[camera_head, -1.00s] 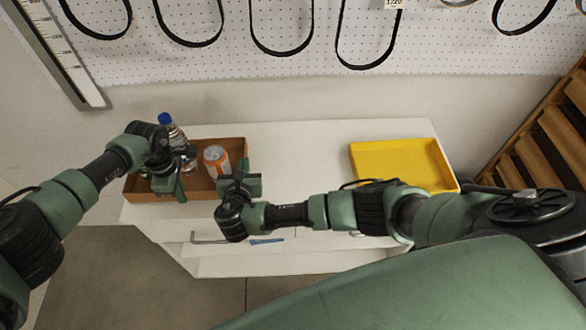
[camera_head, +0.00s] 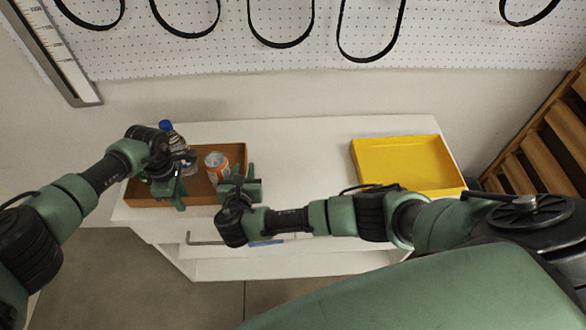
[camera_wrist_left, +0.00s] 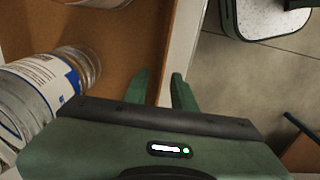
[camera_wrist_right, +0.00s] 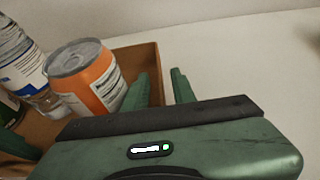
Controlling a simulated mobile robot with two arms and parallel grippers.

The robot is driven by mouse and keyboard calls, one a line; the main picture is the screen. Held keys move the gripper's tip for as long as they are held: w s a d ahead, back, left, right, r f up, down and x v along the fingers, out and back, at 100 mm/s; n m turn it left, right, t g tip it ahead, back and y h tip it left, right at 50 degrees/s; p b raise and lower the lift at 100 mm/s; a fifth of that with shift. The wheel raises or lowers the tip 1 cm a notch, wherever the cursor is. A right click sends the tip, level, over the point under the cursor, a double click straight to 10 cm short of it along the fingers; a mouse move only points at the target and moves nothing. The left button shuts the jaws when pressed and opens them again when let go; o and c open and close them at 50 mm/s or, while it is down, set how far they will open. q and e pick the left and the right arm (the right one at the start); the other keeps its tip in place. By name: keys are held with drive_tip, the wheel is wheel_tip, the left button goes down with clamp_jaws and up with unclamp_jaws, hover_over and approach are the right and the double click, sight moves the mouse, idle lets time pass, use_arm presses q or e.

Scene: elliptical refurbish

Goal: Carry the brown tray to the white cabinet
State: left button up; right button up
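The brown tray (camera_head: 222,152) is at the left end of the white cabinet (camera_head: 300,140), over its top. Whether it rests on the top or hangs just above, I cannot tell. A clear bottle with a blue cap (camera_head: 167,128) and an orange can (camera_head: 217,166) stand in it. My left gripper (camera_head: 178,196) is at the tray's front-left side, its fingers (camera_wrist_left: 160,82) on either side of the wall. My right gripper (camera_head: 250,182) is at the right side, its fingers (camera_wrist_right: 164,82) around that wall.
A yellow tray (camera_head: 408,165) sits on the cabinet's right end. The top between the trays is clear. A hex key (camera_head: 202,243) and a blue tool (camera_head: 266,243) show at the cabinet's front. A pegboard (camera_head: 230,45) with hanging belts is behind; wooden slats (camera_head: 555,135) stand at right.

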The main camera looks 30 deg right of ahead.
use_arm(q)
drive_tip(key=shift+s, duration=0.15)
use_arm(e)
drive_tip(key=shift+s+r, duration=0.1)
use_arm(q)
drive_tip(key=shift+r, duration=0.25)
wheel_tip(320, 180, up, 12)
drive_tip(key=shift+f, duration=0.2)
use_arm(e)
drive_tip(key=v, duration=1.2)
use_arm(q)
drive_tip(key=shift+d, duration=0.1)
